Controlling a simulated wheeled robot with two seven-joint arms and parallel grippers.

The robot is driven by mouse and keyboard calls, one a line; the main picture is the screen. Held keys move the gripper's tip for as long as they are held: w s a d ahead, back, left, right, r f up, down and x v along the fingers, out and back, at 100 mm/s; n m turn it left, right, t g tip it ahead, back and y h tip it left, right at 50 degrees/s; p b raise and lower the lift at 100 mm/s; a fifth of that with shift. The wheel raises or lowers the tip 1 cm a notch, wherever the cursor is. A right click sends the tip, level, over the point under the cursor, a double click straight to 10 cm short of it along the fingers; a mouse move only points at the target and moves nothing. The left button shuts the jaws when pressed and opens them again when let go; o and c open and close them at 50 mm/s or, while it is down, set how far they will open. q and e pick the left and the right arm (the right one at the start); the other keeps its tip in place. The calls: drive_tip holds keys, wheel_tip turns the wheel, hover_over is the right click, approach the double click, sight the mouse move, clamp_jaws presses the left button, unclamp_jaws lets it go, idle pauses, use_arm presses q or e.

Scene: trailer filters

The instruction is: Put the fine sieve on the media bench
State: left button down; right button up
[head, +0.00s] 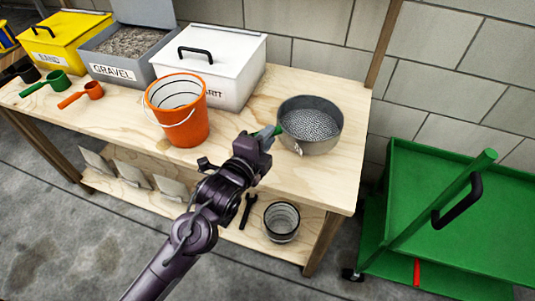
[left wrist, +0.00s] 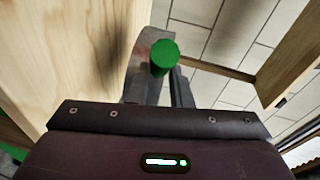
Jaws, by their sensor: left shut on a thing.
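The sieve (head: 311,140) is a round grey metal pan with a speckled mesh floor and a green handle. It sits upright at the right end of the wooden media bench (head: 345,170); I cannot tell whether its base touches the top. My left gripper (head: 268,135) is at the sieve's left side, shut on the green handle. In the left wrist view the handle's round green end (left wrist: 163,55) shows between the fingers, with grey metal behind it. My right gripper is not in view.
An orange bucket (head: 180,122), a white lidded bin (head: 235,60), a gravel bin (head: 125,45) and a yellow sand bin (head: 65,40) stand on the bench. Green and orange scoops lie at left. A green cart (head: 460,230) stands right. The lower shelf holds a clear-looking pot (head: 282,222).

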use_arm(q)
wheel_tip(320, 180, down, 5)
drive_tip(key=shift+f, duration=0.4)
drive_tip(key=shift+b, duration=0.3)
drive_tip(key=c, duration=1.4)
unclamp_jaws()
drive_tip(key=shift+f, duration=0.15)
drive_tip(key=shift+c, duration=0.2)
drive_tip(key=shift+o, duration=0.6)
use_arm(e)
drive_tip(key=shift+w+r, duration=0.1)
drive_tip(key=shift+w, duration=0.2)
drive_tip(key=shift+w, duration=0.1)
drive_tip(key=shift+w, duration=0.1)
